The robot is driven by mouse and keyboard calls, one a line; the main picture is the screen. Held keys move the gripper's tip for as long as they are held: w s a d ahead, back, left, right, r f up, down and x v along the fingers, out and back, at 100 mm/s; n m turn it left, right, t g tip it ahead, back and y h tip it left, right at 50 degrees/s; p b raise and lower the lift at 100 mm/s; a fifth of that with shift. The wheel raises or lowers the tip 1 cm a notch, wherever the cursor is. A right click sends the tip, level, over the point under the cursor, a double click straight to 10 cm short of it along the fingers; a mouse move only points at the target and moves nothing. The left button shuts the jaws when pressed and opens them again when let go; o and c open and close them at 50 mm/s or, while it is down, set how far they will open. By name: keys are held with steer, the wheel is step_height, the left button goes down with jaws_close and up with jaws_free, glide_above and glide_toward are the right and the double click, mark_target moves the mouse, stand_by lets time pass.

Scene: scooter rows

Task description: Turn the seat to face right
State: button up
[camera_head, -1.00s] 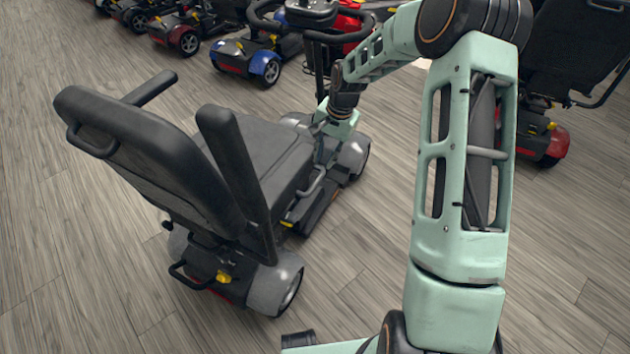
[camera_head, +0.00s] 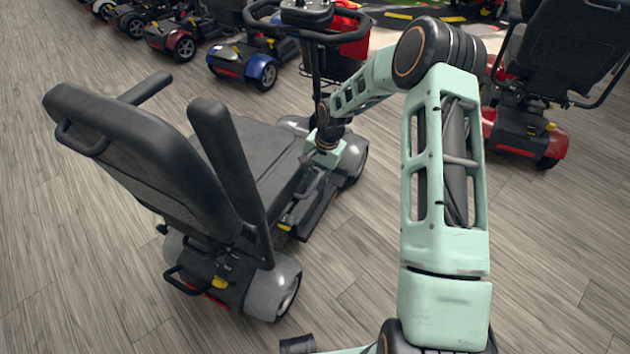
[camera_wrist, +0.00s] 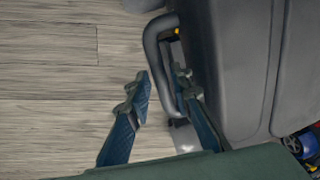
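The dark grey scooter seat (camera_head: 262,150), with its backrest (camera_head: 140,145) toward me, faces the scooter's handlebar column, away from me and to the upper right. In the wrist view the seat (camera_wrist: 235,60) fills the right. A grey looped lever (camera_wrist: 153,50) runs along the seat's side; in the head view it shows beneath the seat edge. My gripper (camera_wrist: 160,76) is open, its fingers on either side of the lever bar; firm contact cannot be told. In the head view my gripper (camera_head: 318,165) is at the seat's right side, fingers hardly visible.
The handlebar (camera_head: 305,20) with a red basket stands just beyond my gripper. A blue scooter (camera_head: 243,65) and others line the back left. A red scooter with a black seat (camera_head: 525,110) stands at the right. Wooden floor (camera_head: 370,240) is clear at right of the seat.

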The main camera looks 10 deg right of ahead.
steer(key=shift+c, duration=0.3)
jaws_close()
